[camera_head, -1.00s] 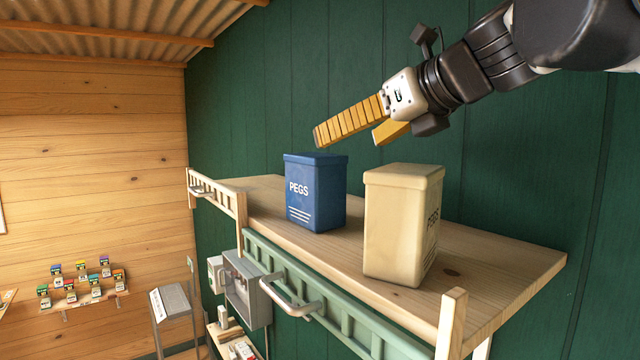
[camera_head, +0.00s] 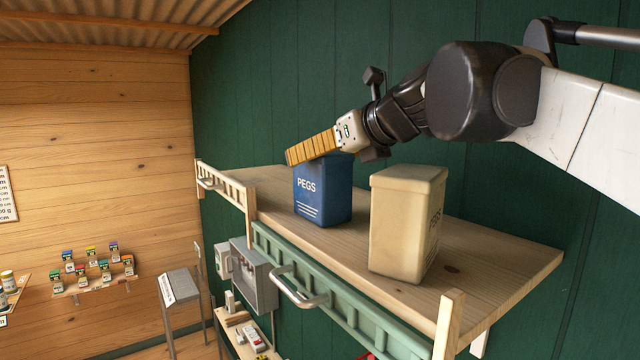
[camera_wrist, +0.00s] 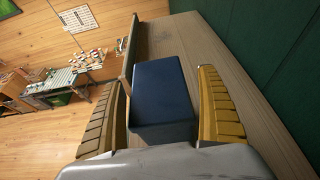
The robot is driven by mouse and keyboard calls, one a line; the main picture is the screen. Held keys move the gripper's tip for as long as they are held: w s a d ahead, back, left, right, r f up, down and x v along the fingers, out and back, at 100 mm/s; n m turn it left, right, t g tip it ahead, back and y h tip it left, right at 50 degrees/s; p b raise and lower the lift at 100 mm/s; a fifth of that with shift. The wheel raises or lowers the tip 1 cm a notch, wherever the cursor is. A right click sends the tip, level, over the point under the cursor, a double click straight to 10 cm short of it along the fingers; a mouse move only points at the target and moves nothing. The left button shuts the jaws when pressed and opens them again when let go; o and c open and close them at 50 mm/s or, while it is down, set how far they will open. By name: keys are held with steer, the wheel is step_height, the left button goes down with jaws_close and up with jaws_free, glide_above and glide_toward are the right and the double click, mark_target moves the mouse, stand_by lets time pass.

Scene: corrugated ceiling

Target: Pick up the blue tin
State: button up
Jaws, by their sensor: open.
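The blue tin (camera_head: 323,192), lettered PEGS, stands upright on the wooden shelf. My gripper (camera_head: 308,150) is at the top of the tin in the head view, with one yellow finger across the tin's upper edge and the other finger hidden. In the wrist view the blue tin (camera_wrist: 162,92) lies between the two yellow fingers of my open gripper (camera_wrist: 160,112). A gap shows between the tin and the right finger. The left finger is close to the tin's left side; whether it touches I cannot tell.
A cream tin (camera_head: 404,222) stands on the shelf (camera_head: 490,258) just right of the blue tin. A green wall (camera_head: 300,60) runs behind the shelf. A low rail (camera_head: 330,300) with a metal handle runs along the front. The shelf's right end is bare.

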steer(key=shift+s+r, duration=0.1)
steer(key=shift+s, duration=0.25)
steer(key=c, duration=1.2)
steer(key=shift+c, duration=1.4)
steer(key=shift+w, duration=0.15)
